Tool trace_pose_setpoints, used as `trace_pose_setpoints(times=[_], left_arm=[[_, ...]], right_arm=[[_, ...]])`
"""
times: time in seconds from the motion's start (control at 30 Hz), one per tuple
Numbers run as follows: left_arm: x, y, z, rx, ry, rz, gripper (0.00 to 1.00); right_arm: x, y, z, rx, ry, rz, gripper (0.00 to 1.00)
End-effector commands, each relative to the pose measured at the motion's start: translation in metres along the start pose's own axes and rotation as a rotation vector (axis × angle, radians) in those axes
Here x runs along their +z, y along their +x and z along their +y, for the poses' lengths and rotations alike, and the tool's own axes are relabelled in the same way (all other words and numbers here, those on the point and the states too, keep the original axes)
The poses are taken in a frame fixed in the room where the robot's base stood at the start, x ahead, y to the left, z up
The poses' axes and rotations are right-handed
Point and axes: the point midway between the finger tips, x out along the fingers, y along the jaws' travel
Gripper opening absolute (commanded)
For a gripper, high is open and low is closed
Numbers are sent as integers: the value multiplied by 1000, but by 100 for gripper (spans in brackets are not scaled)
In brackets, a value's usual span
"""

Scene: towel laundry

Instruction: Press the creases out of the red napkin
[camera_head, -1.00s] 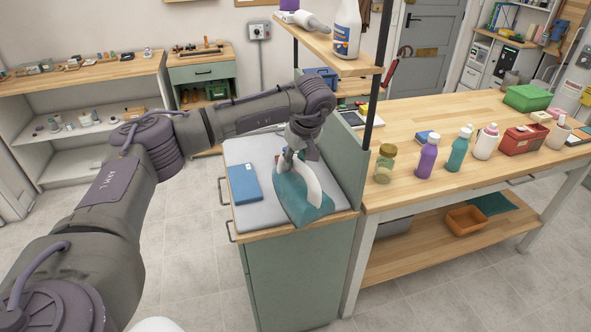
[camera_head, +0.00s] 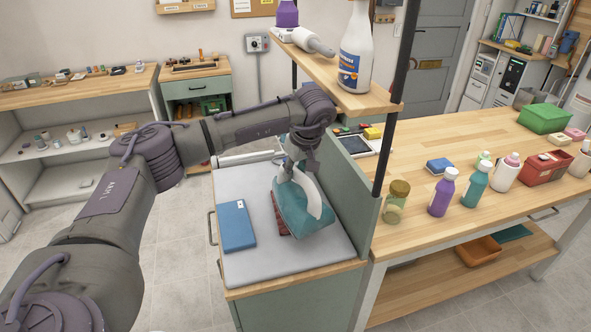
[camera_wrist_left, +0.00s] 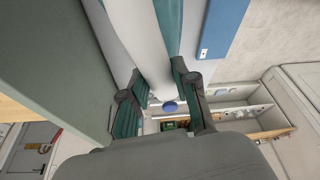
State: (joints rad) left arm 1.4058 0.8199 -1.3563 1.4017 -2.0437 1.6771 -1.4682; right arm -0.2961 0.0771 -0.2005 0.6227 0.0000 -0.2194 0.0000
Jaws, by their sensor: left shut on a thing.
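A teal and white iron (camera_head: 303,212) is in my left gripper (camera_head: 297,172), which is shut on its white handle. The handle also shows between the fingers in the left wrist view (camera_wrist_left: 157,80). The red napkin (camera_head: 282,221) lies on the grey ironing pad (camera_head: 245,266). Only a narrow strip of it shows at the iron's left side; the iron hides the rest. The iron is over the napkin, and I cannot tell whether its sole touches it. My right gripper is not in view.
A blue folded item (camera_head: 237,226) lies on the pad left of the iron. A green side panel (camera_head: 352,185) and a shelf (camera_head: 345,88) with a spray bottle (camera_head: 356,50) stand close on the right. The pad's front is clear.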

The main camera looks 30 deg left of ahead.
Motion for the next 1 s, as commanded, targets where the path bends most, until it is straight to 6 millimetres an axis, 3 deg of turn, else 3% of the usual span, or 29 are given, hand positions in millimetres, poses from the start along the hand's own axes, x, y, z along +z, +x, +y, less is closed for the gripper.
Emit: trace_pose_setpoints(times=[0.27,0.7,1.0], left_arm=[[1,4,1,5,-1,1,0],[16,44,0,4,-1,1,0],[19,52,0,5,-2,2,0]], right_arm=[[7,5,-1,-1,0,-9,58],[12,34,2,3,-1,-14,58],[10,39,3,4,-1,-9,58]])
